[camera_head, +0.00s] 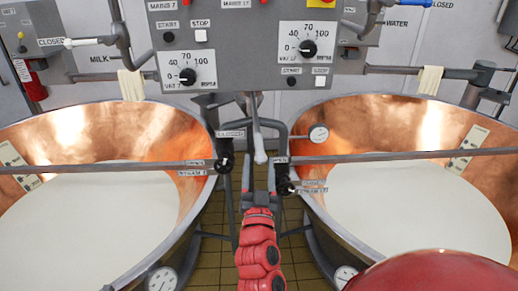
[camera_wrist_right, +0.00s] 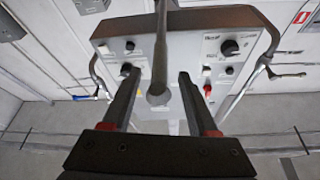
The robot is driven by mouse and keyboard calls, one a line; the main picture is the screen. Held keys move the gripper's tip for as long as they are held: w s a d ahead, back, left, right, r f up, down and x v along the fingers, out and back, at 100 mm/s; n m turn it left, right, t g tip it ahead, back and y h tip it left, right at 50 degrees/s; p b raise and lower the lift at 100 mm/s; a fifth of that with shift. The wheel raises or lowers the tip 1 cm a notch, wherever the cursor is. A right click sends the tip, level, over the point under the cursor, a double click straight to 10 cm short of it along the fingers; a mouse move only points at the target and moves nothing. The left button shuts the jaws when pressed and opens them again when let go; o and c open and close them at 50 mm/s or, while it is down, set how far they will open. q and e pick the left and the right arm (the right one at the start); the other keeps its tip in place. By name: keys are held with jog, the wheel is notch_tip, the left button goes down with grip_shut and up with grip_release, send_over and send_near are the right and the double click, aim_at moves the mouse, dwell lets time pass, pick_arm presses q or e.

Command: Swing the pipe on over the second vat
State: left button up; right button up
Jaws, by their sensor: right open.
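The pipe (camera_head: 257,130) hangs between the two vats, below the control panel, with a pale lower end. The left copper vat (camera_head: 75,130) and the right copper vat (camera_head: 375,120) both hold white liquid; the vat numbers are too small to read surely. My right gripper (camera_head: 259,172) reaches up from below between the vats, close to the pipe's lower end. In the right wrist view, the pipe (camera_wrist_right: 160,50) shows between the two open fingers of my right gripper (camera_wrist_right: 157,82); I cannot tell contact. My left gripper is not in view.
The grey control panel (camera_head: 245,50) with dials stands behind the pipe. A horizontal bar (camera_head: 110,167) crosses the left vat, and another bar (camera_head: 400,155) crosses the right one. Dark valve knobs (camera_head: 224,165) sit near the inner rims.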

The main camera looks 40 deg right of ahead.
aim_at(259, 136)
jog(key=p+x, duration=0.2)
jog(key=x, duration=0.3)
jog(key=shift+r+p, duration=0.2)
jog(key=shift+p, duration=0.1)
jog(key=shift+w+d+r, duration=0.1)
jog(key=shift+w+d, duration=0.25)
jog(key=shift+w, duration=0.15)
grip_shut()
dwell(0.6)
